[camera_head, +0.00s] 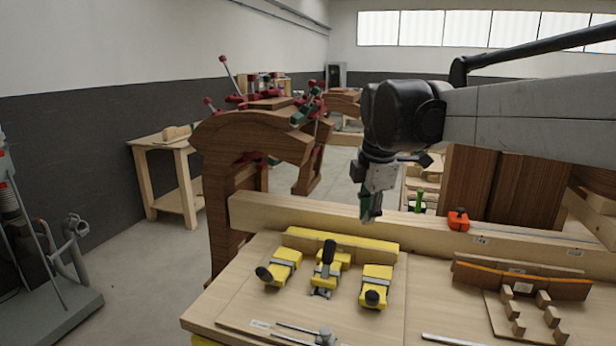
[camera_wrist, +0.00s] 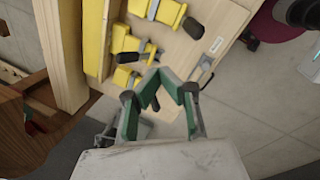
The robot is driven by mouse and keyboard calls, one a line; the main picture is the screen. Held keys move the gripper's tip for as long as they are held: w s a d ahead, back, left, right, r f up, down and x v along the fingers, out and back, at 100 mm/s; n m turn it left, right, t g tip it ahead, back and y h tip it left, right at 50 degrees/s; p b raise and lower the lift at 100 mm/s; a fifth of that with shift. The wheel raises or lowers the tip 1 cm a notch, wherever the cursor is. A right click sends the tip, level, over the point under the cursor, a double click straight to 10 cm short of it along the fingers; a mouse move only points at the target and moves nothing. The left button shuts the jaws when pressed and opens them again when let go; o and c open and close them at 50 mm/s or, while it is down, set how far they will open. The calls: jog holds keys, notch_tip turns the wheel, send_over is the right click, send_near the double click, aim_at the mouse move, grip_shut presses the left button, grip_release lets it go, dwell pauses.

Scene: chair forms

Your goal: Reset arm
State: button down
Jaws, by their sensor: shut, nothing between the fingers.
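My gripper (camera_head: 370,214) hangs from the wrist, pointing down above the light wooden beam at the back of the workbench. It is shut and empty. In the wrist view its green-padded fingers (camera_wrist: 166,82) come together in front of the bench edge and the yellow clamps (camera_wrist: 127,45). In the head view the yellow toggle clamps (camera_head: 327,268) stand on the bench board below and to the left of the gripper, apart from it.
The light wooden beam (camera_head: 300,220) runs along the bench, with an orange-red block (camera_head: 458,220) on it. Curved wooden strips (camera_head: 520,279) lie at the right. A brown wooden form with red clamps (camera_head: 235,140) stands behind left. Open floor (camera_head: 140,260) lies at the left.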

jog(key=s+d+f+m+t, duration=0.1)
jog(key=s+d+f+m, duration=0.1)
jog(key=s+f+m, duration=0.2)
jog(key=s+d+f+m+t+b, duration=0.1)
jog(key=s+d+f+m+t, duration=0.1)
jog(key=s+f+m, duration=0.3)
jog(key=s+d+f+m+t+b, duration=0.1)
jog(key=s+d+f+m, duration=0.2)
jog(key=s+m, duration=0.8)
jog(key=s+f, duration=0.2)
jog(key=s, duration=0.2)
jog(key=shift+s+d+f, duration=0.25)
jog(key=shift+s, duration=0.05)
